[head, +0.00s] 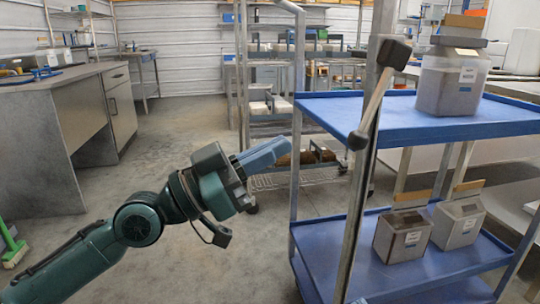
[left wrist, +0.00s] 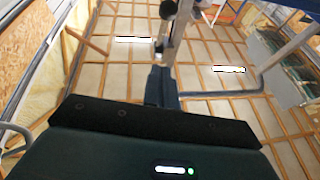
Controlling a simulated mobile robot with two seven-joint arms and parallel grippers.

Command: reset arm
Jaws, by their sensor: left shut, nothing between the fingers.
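My left arm comes in from the lower left in the head view. My left gripper (head: 277,148) is shut and empty, with its fingers pointing right and slightly up. It is in front of the blue cart's left post, above the floor. In the left wrist view the left gripper's fingers (left wrist: 163,75) show dark and close together, with the ceiling behind them. My right gripper is not in view.
A blue two-shelf cart (head: 395,118) stands at right. A large container (head: 450,82) is on its upper shelf; two smaller containers (head: 400,236) (head: 458,222) are on the lower one. A workbench (head: 75,130) stands at left. Floor between is clear.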

